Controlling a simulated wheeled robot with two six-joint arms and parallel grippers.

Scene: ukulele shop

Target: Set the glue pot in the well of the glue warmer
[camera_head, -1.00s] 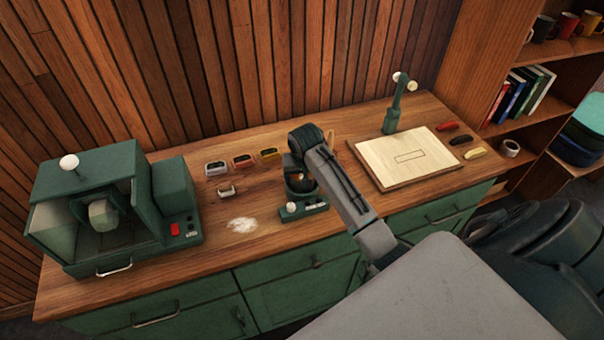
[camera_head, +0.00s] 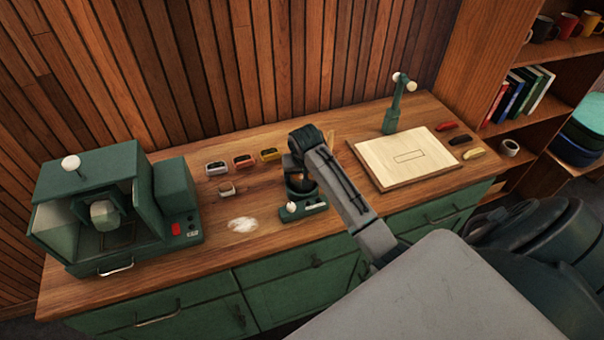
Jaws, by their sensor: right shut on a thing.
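The glue warmer (camera_head: 304,210) is a small dark green unit with a pale knob at its front, near the middle of the bench. My right gripper (camera_head: 297,173) points down over it, partly hidden by its own wrist. It is shut on the glue pot (camera_head: 299,184), a small dark vessel with a brownish inside, at the warmer's well. The arm covers part of both, and I cannot tell whether the pot rests in the well or hangs just above it. My left gripper is out of view.
A green machine (camera_head: 100,208) stands at the left of the wooden bench. Several small coloured items (camera_head: 243,161) lie behind the warmer, and white powder (camera_head: 242,224) lies left of it. A pale board (camera_head: 404,157) and a green stand (camera_head: 394,115) are to the right.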

